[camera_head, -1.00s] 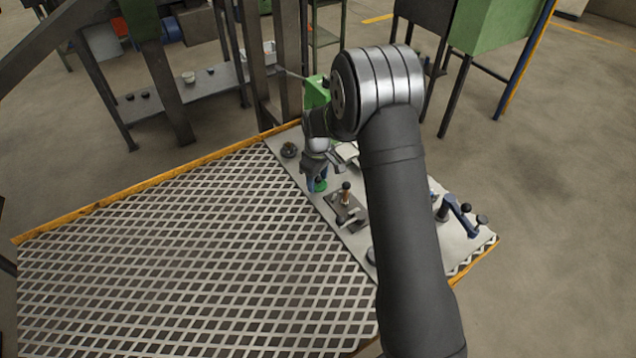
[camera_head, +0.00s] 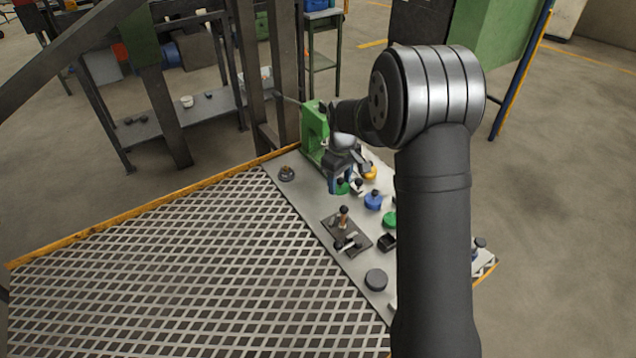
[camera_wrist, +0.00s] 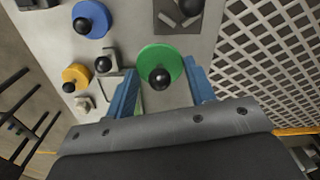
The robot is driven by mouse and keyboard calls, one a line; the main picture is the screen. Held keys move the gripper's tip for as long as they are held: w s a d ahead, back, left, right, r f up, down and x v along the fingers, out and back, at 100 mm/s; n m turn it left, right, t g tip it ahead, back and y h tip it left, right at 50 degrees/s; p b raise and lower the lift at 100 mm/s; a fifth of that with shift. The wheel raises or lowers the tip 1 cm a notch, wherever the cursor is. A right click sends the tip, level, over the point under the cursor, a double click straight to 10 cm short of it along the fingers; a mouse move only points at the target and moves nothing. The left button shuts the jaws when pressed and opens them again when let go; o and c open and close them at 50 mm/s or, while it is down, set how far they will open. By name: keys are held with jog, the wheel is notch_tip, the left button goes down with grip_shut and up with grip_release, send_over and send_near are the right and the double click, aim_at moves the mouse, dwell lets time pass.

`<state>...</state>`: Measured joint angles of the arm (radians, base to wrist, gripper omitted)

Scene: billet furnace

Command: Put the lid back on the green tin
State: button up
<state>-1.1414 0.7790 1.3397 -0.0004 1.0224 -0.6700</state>
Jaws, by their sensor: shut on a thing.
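My gripper (camera_head: 341,186) is over the far part of the pale strip, its blue fingers pointing down. The lid also shows under the gripper in the head view (camera_head: 342,188), partly hidden by the fingers. A green round thing (camera_head: 389,219), probably the green tin, stands on the strip nearer and to the right, partly behind my arm. I cannot tell the lid's height above the strip.
A blue tin (camera_head: 373,202) and a yellow tin (camera_head: 370,174), both with black knobs, stand right of the gripper. A green machine (camera_head: 314,130) stands behind.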

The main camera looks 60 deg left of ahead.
jog(key=w+d+f+m, duration=0.1)
jog(key=w+d+m, duration=0.3)
jog(key=w+d, duration=0.75)
jog(key=shift+s+d+f, duration=0.1)
jog(key=shift+s+f, duration=0.05)
jog(key=shift+f, duration=0.9)
jog(key=shift+s+d+f, duration=0.15)
jog(key=shift+s+f, duration=0.05)
jog(key=shift+f, duration=0.8)
jog(key=shift+s+d+f, duration=0.1)
jog(key=shift+s+f, duration=0.05)
jog(key=shift+f, duration=0.9)
jog(key=shift+f, duration=0.15)
jog(key=o, duration=1)
jog(key=shift+o, duration=0.7)
jog(key=o, duration=0.4)
